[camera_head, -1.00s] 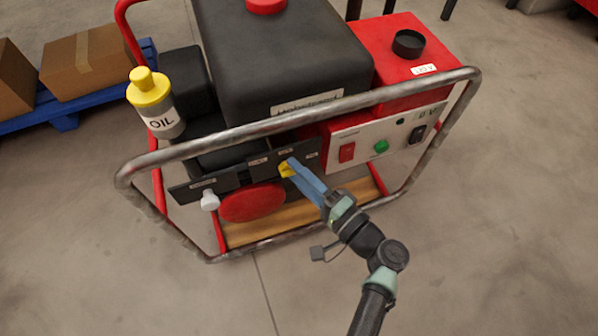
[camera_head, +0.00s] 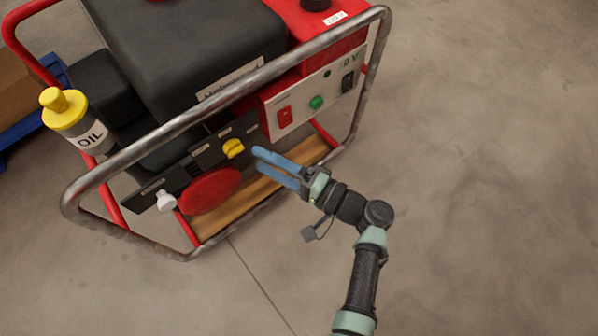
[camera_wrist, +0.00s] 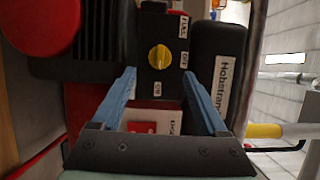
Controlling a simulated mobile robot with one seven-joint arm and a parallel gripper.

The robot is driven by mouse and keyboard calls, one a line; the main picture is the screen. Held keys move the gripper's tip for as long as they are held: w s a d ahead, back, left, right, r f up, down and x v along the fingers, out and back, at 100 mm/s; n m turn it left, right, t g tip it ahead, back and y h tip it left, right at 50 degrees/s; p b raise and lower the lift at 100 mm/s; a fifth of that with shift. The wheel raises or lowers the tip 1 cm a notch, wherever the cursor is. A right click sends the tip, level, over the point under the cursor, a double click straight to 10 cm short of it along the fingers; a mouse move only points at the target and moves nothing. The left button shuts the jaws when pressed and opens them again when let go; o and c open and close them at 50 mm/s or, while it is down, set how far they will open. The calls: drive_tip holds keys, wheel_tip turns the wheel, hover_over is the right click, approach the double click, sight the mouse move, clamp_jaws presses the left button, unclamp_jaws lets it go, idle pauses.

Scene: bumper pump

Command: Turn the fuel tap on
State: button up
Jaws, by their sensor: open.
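The yellow fuel tap (camera_head: 233,148) sits on the generator's dark front panel. In the wrist view, the tap (camera_wrist: 160,57) is a round knob with a ridge that appears to run up and down the picture, in line with the "ON" label (camera_wrist: 157,90) below it. The "OFF" label (camera_wrist: 185,60) is to its right. My gripper (camera_head: 258,160) has its blue fingers apart and empty, a short way right of the tap. In the wrist view, my gripper (camera_wrist: 158,75) has its fingertips either side of the tap's column and short of it, not touching.
The generator's metal frame bar (camera_head: 240,90) crosses above the panel. A red round cover (camera_head: 209,190) and white knob (camera_head: 166,200) are left of the tap. A red switch (camera_head: 285,117) and green button (camera_head: 316,102) are to the right. Floor at right is clear.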

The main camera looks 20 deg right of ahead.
drive_tip(key=p+v, duration=0.1)
drive_tip(key=v, duration=0.6)
drive_tip(key=shift+s, duration=0.15)
drive_tip(key=shift+d, duration=0.15)
